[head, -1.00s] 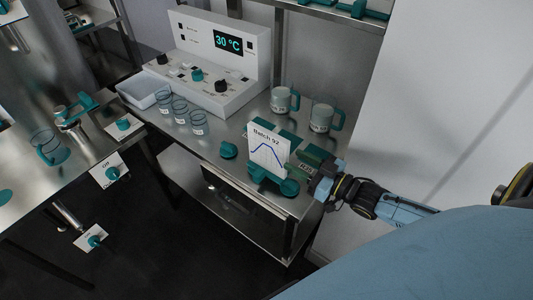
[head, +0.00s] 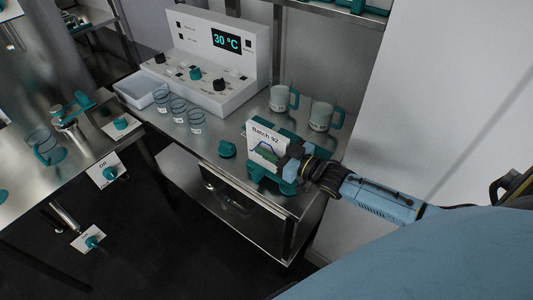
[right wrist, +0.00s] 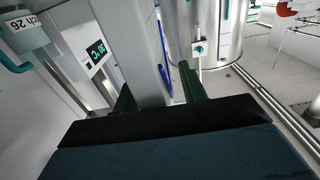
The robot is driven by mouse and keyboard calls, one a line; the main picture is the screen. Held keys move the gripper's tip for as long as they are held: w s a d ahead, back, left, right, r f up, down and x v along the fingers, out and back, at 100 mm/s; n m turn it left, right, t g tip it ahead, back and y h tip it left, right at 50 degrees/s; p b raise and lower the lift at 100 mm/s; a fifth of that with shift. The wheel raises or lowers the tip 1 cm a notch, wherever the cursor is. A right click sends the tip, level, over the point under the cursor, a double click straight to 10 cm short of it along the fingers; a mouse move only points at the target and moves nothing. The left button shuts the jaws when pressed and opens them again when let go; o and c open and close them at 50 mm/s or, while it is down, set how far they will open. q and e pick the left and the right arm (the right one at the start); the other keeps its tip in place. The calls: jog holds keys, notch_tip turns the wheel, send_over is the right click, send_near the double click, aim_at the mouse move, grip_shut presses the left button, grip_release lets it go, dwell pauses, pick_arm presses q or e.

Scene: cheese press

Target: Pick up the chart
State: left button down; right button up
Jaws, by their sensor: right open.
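In the right wrist view, the chart (right wrist: 144,45) rises as a pale panel between the spread fingers (right wrist: 156,90). The jaws are open, with a gap beside the card. My left gripper is not in view.
A control box (head: 212,65) reading 30 °C stands at the back of the bench. Two mugs (head: 321,115) stand behind the chart. Several glasses (head: 178,107) and a white tray (head: 140,90) are to the left. A teal knob (head: 227,148) is close by the holder.

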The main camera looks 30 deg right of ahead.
aim_at(270, 133)
grip_shut()
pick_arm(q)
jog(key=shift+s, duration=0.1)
pick_arm(e)
jog(key=shift+r, duration=0.1)
